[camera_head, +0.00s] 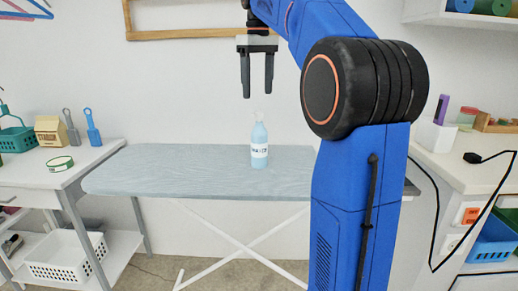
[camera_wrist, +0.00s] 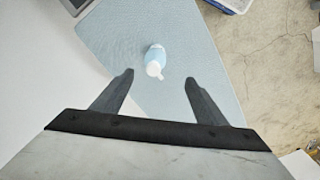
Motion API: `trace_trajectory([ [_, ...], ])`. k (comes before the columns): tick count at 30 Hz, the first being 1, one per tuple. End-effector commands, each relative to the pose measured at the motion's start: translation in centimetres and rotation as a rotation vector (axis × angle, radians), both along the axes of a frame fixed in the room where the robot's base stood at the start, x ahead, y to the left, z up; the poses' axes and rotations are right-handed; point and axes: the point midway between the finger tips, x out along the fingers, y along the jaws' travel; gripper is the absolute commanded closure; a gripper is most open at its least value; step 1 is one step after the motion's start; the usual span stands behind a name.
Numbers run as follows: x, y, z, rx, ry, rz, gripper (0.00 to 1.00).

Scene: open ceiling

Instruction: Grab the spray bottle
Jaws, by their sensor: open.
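A light blue spray bottle (camera_head: 259,147) with a white top and a label stands upright on the grey-blue ironing board (camera_head: 150,172). My gripper (camera_head: 258,94) is open and empty, above the bottle and pointing down. In the wrist view the bottle (camera_wrist: 156,58) is seen from above, top toward the camera. It lies slightly beyond the line between the two fingertips (camera_wrist: 158,76) in the picture, roughly centred between them. No finger touches it.
A left shelf table (camera_head: 35,180) holds a teal basket (camera_head: 16,136), a small wooden box (camera_head: 50,131), brushes and green tape. A white counter (camera_head: 455,160) stands at right. A white basket (camera_head: 68,259) is below left. The board around the bottle is clear.

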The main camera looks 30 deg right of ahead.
Motion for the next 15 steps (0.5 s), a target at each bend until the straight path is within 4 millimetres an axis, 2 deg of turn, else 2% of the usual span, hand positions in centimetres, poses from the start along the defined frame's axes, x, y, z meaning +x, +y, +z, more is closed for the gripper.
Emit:
trace_trajectory([
  [4,1.0,-1.0,0.7,0.004,0.016,0.010,0.34],
  [7,1.2,-1.2,0.3,0.006,0.021,0.013,0.34],
  [11,1.1,-1.2,-1.3,0.006,0.022,0.014,0.34],
  [15,1.1,-1.2,-3.9,0.007,0.024,0.014,0.34],
])
